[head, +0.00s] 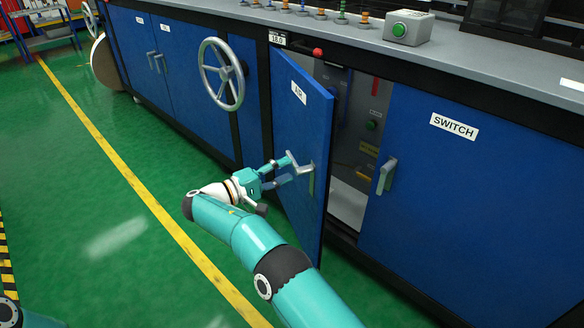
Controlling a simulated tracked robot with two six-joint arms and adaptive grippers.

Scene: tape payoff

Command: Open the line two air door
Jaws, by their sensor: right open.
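The blue air door (290,120), labelled "AIR", stands partly open. It is hinged at its left side and its right edge is swung out from the cabinet. Its grey handle (311,180) is on the outer face near the free edge. My right gripper (291,167) is open at the handle, with its fingers pointing toward it; I cannot tell whether they touch it. My left gripper is out of view. Whether this is line two cannot be read.
The open gap shows a compartment (350,130) with a green button. The switch door (470,190) is shut to the right, with its own handle (387,175). A handwheel (222,75) sticks out on the left. Green floor (80,190) with a yellow line is clear.

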